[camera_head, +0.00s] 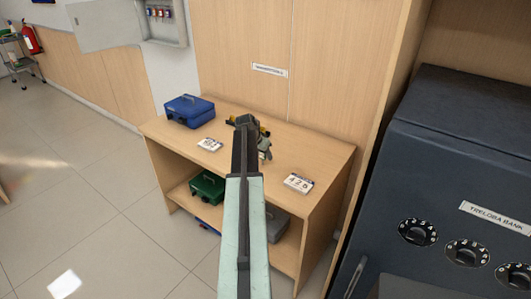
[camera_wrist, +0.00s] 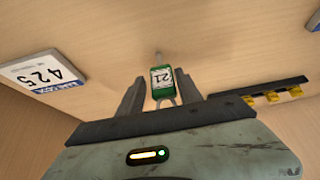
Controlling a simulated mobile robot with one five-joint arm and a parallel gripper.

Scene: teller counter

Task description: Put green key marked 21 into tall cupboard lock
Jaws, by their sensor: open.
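The green key tag marked 21 (camera_wrist: 162,88) shows in the wrist view, with a thin metal part at its far end. It sits between the two spread fingers of my gripper (camera_wrist: 159,78), with a gap on each side. I cannot tell whether the tag rests on the wood or is above it. In the head view my gripper (camera_head: 256,136) is over the wooden counter, and my arm hides the key. I cannot make out a tall cupboard lock in either view.
The counter (camera_head: 322,156) carries a blue cash box (camera_head: 189,111) and a 425 card (camera_head: 298,183). A black strip with yellow pieces (camera_wrist: 270,96) lies right of my gripper. A green box (camera_head: 207,187) is on the lower shelf. A dark safe (camera_head: 450,170) stands right.

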